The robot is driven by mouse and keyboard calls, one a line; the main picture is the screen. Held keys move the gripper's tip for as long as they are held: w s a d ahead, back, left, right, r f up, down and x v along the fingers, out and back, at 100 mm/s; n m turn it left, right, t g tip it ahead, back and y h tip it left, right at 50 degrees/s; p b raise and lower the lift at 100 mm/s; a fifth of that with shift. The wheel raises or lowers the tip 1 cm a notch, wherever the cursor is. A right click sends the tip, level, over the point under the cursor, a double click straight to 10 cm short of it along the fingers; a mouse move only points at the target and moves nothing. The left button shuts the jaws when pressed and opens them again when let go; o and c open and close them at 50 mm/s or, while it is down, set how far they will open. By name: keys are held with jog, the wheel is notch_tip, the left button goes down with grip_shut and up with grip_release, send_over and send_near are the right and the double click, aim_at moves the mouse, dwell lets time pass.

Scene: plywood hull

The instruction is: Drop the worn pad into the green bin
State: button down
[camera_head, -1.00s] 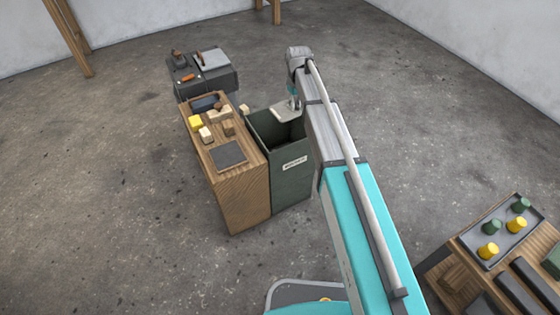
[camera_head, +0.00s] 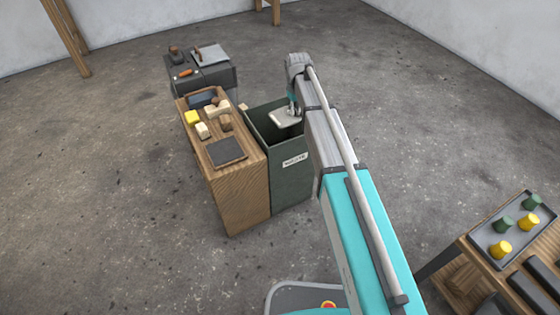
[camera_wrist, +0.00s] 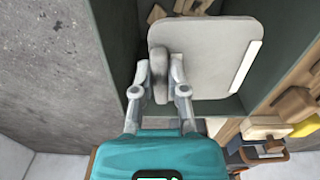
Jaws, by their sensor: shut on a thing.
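The green bin (camera_head: 292,180) stands open-topped beside a wooden bench, with a pale label on its front. The worn pad (camera_head: 284,118) is a light grey, rounded square plate held over the bin's opening. In the wrist view the pad (camera_wrist: 215,60) has a dark knob at its left edge and a white strip on its right side. My gripper (camera_wrist: 163,72) is shut on the pad's dark knob. In the head view my gripper (camera_head: 292,106) is partly hidden by my arm. The bin's dark wall (camera_wrist: 118,40) and some wood pieces inside show around the pad.
The wooden bench (camera_head: 240,195) left of the bin holds a yellow block (camera_head: 191,118), pale blocks and a dark plate (camera_head: 227,152). A grey cabinet with tools (camera_head: 203,75) stands behind. A table with a tray of cups (camera_head: 490,240) is at right.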

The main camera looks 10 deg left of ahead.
jog(key=shift+f, duration=0.15)
jog(key=c, duration=0.6)
grip_release()
jog(key=shift+s, duration=0.1)
jog(key=s+d+r+m+p, duration=0.1)
jog(key=s+d+m, duration=0.3)
jog(key=s+d, duration=0.8)
jog(key=s+d+r+m+p, duration=0.1)
jog(key=s+d+m, duration=0.3)
jog(key=s+d, duration=0.85)
jog(key=s+a+r+p, duration=0.1)
jog(key=r+p, duration=1.1)
jog(key=s+a+r+p, duration=0.1)
jog(key=r+p, duration=1.2)
jog(key=a+r+p, duration=0.2)
jog(key=r+p, duration=1.1)
jog(key=shift+s, duration=0.4)
